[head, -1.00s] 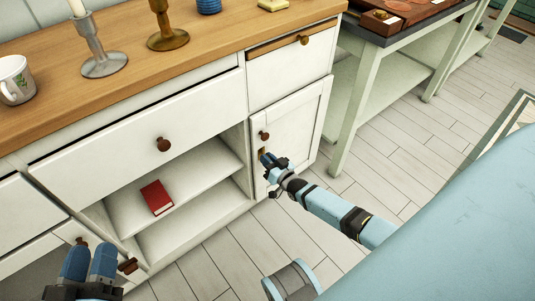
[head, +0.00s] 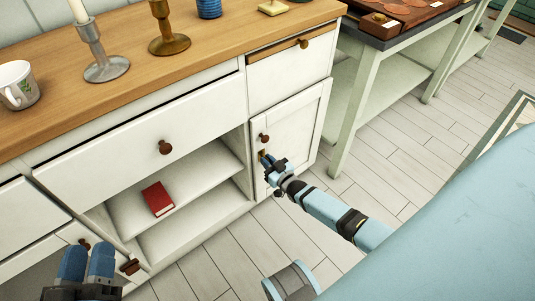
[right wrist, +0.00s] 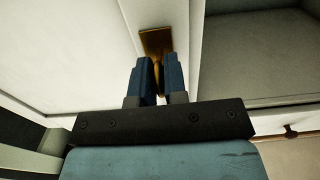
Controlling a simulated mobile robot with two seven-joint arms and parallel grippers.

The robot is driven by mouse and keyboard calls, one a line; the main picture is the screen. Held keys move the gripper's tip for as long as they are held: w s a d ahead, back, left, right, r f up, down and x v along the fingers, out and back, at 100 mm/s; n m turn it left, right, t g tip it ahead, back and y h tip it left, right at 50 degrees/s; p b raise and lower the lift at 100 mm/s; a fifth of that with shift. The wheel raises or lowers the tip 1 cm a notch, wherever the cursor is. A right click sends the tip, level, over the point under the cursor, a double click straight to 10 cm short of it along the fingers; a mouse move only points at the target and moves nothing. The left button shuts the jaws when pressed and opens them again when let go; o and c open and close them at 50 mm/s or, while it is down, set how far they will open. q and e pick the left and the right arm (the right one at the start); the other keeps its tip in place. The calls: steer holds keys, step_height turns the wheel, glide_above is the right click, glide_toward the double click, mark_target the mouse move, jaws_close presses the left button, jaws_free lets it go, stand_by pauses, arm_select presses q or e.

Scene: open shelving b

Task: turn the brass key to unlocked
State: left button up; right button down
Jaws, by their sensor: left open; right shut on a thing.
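The brass key's lock plate (right wrist: 155,40) is on the white cabinet door (right wrist: 75,50), close to the door's edge beside the open shelf. It also shows small in the head view (head: 262,154), below the door's brown knob (head: 264,138). My right gripper (right wrist: 158,68) is shut on the brass key (right wrist: 158,64) right in front of the plate. The fingers hide most of the key, so I cannot tell its turn angle. My left gripper (head: 88,262) is open and empty at the lower left, in front of the cabinet.
The wooden counter (head: 210,55) holds a mug (head: 18,85), a silver candlestick (head: 103,60) and a brass candlestick (head: 168,35). A red book (head: 158,198) lies on the open shelf. A pale side table (head: 385,80) stands right of the cabinet.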

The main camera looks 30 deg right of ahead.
steer(key=c, duration=1.2)
jaws_free()
steer(key=shift+o, duration=0.2)
steer(key=shift+s+p, duration=0.3)
steer(key=shift+s, duration=0.25)
arm_select(q)
steer(key=shift+w+a+f+y+p, duration=0.15)
steer(key=shift+a+y+p, duration=0.6)
steer(key=shift+p, duration=0.95)
arm_select(e)
steer(key=s+d, duration=0.1)
steer(key=s, duration=1.1)
steer(key=shift+s, duration=0.35)
arm_select(q)
steer(key=shift+d+f, duration=0.1)
arm_select(e)
steer(key=shift+s, duration=0.1)
